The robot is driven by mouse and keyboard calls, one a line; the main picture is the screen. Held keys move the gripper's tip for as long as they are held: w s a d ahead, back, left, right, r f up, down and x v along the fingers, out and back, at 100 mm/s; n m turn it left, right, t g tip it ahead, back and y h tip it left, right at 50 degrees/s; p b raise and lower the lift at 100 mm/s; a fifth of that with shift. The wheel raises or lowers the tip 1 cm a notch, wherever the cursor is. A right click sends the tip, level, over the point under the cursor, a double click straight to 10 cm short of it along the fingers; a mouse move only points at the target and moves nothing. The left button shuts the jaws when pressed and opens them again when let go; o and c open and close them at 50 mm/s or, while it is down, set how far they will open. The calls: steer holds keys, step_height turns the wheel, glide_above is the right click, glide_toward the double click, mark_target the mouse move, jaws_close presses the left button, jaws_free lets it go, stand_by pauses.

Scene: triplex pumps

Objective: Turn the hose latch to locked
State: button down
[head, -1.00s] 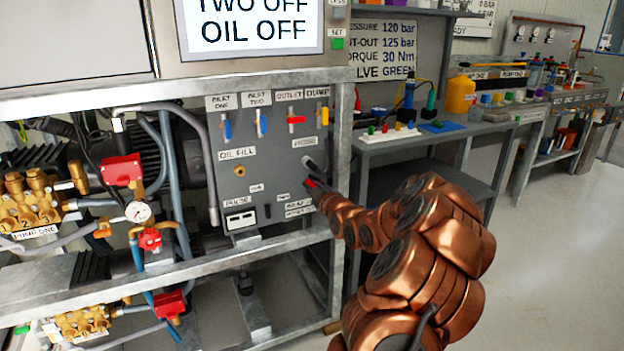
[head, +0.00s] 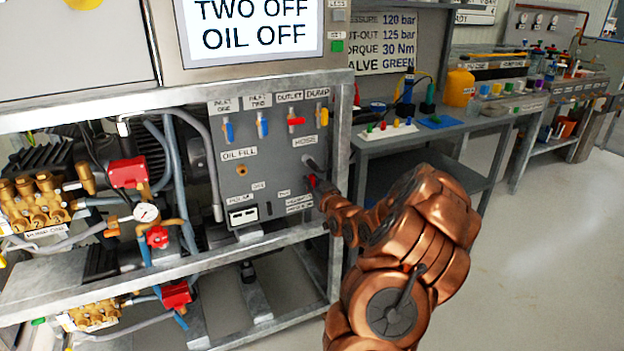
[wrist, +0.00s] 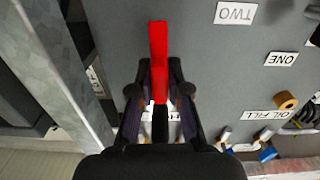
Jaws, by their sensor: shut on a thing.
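The red hose latch (head: 312,181) is on the grey panel (head: 268,185), low on its right side, below the HOSE label (head: 303,141) and the dark hose end (head: 314,164). In the wrist view the latch (wrist: 158,50) is a long red bar pointing straight up the picture. My gripper (wrist: 159,82) has its two dark fingers closed on either side of the bar. In the head view my gripper (head: 317,187) is at the panel and partly hides the latch. The latch's pivot and any lock marking cannot be made out.
Blue, red and yellow valve handles (head: 296,121) sit higher on the panel. A galvanized frame post (head: 340,150) stands close to the right of the latch; it also shows in the wrist view (wrist: 60,70). A grey bench (head: 400,142) stands behind. The floor at right is clear.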

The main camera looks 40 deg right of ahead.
steer(key=shift+f+m, duration=0.1)
steer(key=shift+m, duration=0.2)
steer(key=c, duration=1.1)
jaws_free()
steer(key=shift+c, duration=0.2)
steer(key=shift+s, duration=0.15)
steer(key=v, duration=1.1)
steer(key=shift+s+a, duration=0.15)
steer(key=shift+s, duration=0.2)
